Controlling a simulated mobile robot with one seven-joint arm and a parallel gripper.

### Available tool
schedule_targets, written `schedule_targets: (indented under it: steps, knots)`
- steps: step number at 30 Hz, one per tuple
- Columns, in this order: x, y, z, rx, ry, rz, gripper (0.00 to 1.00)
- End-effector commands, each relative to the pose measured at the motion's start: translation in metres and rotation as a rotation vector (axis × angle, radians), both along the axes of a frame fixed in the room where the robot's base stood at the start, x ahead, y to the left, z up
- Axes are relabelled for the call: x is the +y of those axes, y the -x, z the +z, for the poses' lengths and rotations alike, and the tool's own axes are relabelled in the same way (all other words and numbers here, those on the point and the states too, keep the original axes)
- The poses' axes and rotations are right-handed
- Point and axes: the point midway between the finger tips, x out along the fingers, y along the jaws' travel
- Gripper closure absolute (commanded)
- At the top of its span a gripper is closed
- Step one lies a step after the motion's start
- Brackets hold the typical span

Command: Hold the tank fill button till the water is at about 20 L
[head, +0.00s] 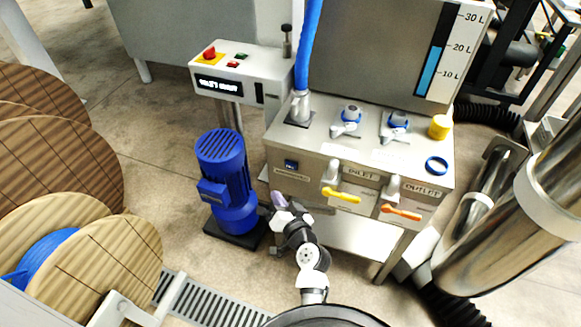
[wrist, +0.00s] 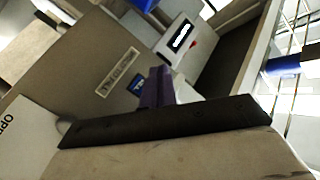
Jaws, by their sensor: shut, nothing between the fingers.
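The steel tank unit (head: 385,30) has a level gauge (head: 439,50) at the upper right. Its blue water column (head: 430,70) tops out at about the 20 L mark. The blue tank fill button (head: 291,164) is on the left of the front panel; it also shows in the wrist view (wrist: 134,84), beside a label plate. My gripper (head: 278,198) is shut and empty, below and slightly left of the button in the head view. In the wrist view its purple fingers (wrist: 157,85) are just right of the button. They look apart from it.
A yellow inlet lever (head: 342,195) and an orange outlet lever (head: 401,212) stick out from the panel. A blue motor (head: 226,180) stands left of my gripper. A control box (head: 240,75) is behind it. Cable reels (head: 100,250) fill the left.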

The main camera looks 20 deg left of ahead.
Motion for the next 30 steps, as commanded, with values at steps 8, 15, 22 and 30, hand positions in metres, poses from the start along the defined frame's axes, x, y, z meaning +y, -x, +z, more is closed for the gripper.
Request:
schedule_targets:
  steps: [8,15,22,30]
  knots:
    - [-0.002,-0.033,0.0,0.005,0.002,-0.002,1.0]
    - [-0.003,-0.065,-0.004,0.002,0.002,-0.002,1.0]
    - [-0.003,-0.081,-0.002,0.003,0.001,-0.001,1.0]
    - [-0.004,-0.083,-0.001,0.004,0.002,-0.001,1.0]
